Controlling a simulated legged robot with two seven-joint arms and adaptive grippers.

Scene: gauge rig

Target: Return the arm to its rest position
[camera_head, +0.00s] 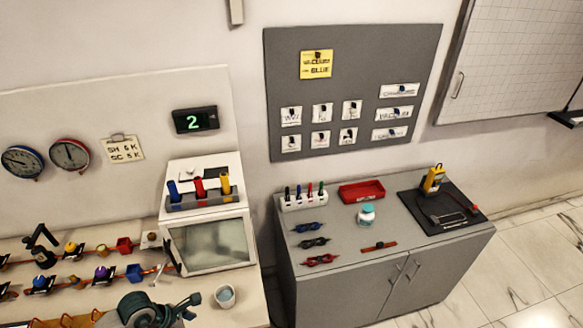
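My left gripper (191,306) is at the bottom of the head view, over the front of the white bench (242,312). It is dark and points to the right. Its two fingertips look apart, with nothing seen between them. A small light cup (225,296) stands on the bench just right of the fingertips. Most of my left arm is below the picture edge. My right arm and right gripper are not in view.
A white box with a window (210,245) stands behind the gripper. Valves and pipe fittings (72,280) run along the bench's left part. A grey cabinet (345,285) with goggles, a red tray (361,191) and a jar stands right, past a gap. Floor is clear farther right.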

